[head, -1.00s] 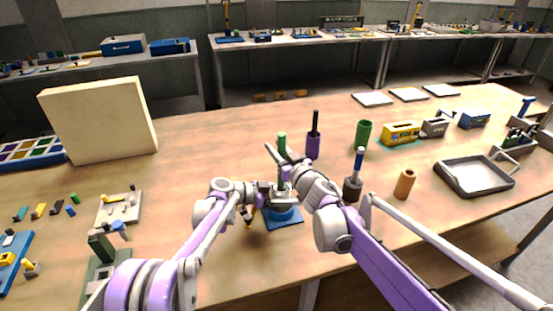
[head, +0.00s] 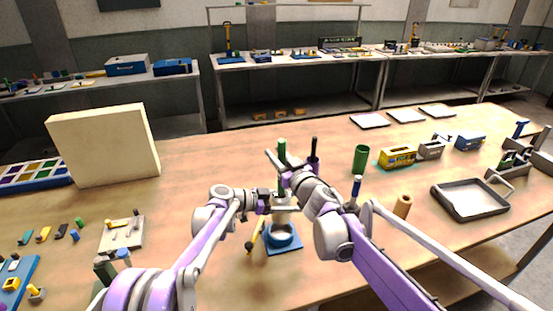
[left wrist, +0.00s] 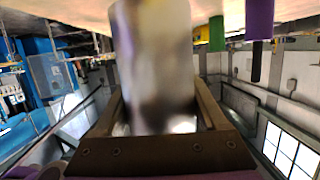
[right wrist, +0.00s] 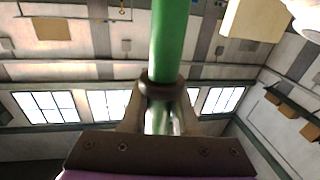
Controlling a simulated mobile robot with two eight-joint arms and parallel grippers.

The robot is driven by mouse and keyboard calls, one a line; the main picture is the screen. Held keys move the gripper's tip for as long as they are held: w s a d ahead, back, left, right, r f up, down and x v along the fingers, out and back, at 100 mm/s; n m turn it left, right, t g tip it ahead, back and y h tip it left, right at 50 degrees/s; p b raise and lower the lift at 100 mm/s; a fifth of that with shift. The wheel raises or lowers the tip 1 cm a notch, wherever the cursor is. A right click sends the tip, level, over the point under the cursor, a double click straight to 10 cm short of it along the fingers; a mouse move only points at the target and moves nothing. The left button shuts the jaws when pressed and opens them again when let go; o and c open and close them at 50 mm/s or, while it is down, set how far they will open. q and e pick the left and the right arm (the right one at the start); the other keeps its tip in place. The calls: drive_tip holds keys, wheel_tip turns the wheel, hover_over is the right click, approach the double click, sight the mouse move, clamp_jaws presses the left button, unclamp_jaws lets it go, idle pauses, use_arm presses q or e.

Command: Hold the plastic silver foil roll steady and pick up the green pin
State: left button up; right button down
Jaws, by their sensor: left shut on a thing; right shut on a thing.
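The silver foil roll (left wrist: 155,60) stands between my left gripper's fingers (left wrist: 158,118), which are shut on it. In the head view the roll (head: 282,216) shows as a pale upright piece just above a blue ringed base (head: 281,249). The green pin (head: 282,150) stands upright above the roll, and my right gripper (head: 284,190) is shut on its lower part. In the right wrist view the green pin (right wrist: 170,40) rises from a dark collar at my right fingers (right wrist: 160,118). Whether the pin's lower end touches the roll is hidden.
A purple holder (head: 313,172) with a dark pin and a blue-handled pin (head: 356,187) stand close to my right arm. A green cup (head: 360,158) and orange cylinder (head: 402,206) are farther right. A yellow-and-black tool (head: 255,236) lies left of the base.

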use_arm(q)
drive_tip(key=shift+s, duration=0.1)
drive_tip(key=o, duration=1.5)
drive_tip(key=shift+o, duration=0.2)
drive_tip(key=shift+a, duration=0.1)
